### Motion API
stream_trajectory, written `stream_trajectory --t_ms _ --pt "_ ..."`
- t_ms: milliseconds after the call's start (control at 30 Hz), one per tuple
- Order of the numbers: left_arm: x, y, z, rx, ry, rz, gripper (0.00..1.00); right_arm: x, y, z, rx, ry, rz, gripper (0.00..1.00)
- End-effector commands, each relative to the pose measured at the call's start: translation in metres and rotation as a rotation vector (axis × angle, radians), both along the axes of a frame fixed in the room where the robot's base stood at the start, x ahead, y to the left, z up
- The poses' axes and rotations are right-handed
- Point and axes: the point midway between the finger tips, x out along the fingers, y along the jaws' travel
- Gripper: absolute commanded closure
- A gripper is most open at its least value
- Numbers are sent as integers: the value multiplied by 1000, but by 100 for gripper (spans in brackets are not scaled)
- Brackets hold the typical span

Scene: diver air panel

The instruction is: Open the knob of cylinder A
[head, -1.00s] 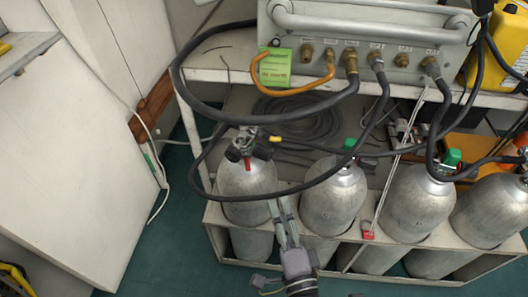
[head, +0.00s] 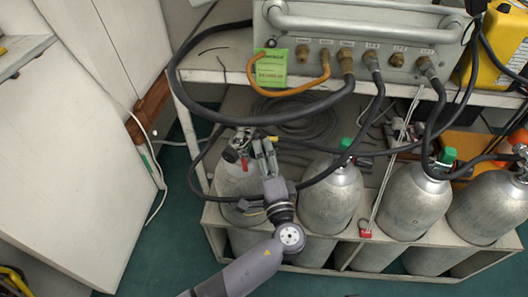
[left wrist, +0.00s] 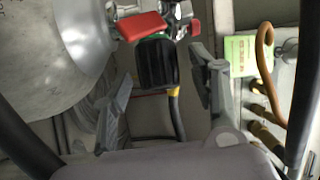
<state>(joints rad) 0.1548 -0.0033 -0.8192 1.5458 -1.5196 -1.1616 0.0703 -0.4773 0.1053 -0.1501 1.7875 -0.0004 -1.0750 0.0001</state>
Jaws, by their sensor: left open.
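The leftmost silver cylinder (head: 235,182) stands in a rack, with a valve and a black knob (head: 231,154) on its left. No letter is readable on it. My left gripper (head: 264,146) is at the right side of this valve, pointing up the picture. In the left wrist view, a ribbed black knob (left wrist: 157,63) with a green ring lies between the two open fingers (left wrist: 162,70), with gaps on both sides. A red lever (left wrist: 142,26) sits just above it. In the head view my gripper hides this knob. My right gripper is not in view.
Several more cylinders (head: 331,195) stand to the right in the pale rack (head: 325,246). A black hose (head: 190,105) loops around the valve area. The air panel (head: 380,32) with fittings and a green tag (head: 271,67) is behind, above. Open green floor lies at the lower left.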

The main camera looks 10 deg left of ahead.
Motion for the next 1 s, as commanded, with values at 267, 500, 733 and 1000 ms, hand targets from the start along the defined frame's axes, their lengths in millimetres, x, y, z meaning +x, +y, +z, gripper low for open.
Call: stream_trajectory --t_ms 267,500,733,1000 --pt "12 4 1 0 0 -1 46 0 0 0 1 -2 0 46" --pt "11 4 1 0 0 -1 50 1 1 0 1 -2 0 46" --pt "11 4 1 0 0 -1 66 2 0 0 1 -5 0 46" --pt "11 4 1 0 1 -1 84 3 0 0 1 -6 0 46"
